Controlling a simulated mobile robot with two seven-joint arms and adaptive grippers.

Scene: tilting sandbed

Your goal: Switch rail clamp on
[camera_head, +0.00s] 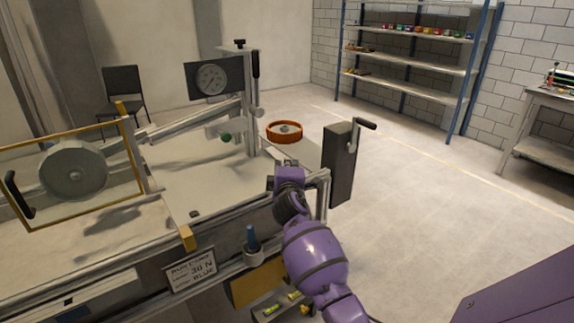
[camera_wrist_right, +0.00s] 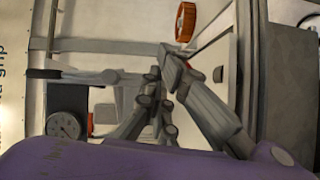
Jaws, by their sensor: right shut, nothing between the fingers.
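The sandbed rig has a grey rail (camera_head: 210,228) along its front edge and an upright post (camera_head: 249,105) with a black handle. I cannot tell for sure which part is the rail clamp or how its switch stands. My right gripper (camera_head: 288,178) is at the right end of the bed, near the rail's corner. In the right wrist view its fingers (camera_wrist_right: 162,80) are shut and empty, over the frame. The arm and wrist hide part of the corner. My left gripper is not in view.
An orange round tray (camera_head: 284,132) and a dark box with a crank (camera_head: 340,160) are near the right end. A card (camera_head: 191,270) and blue-topped item (camera_head: 252,240) are in front.

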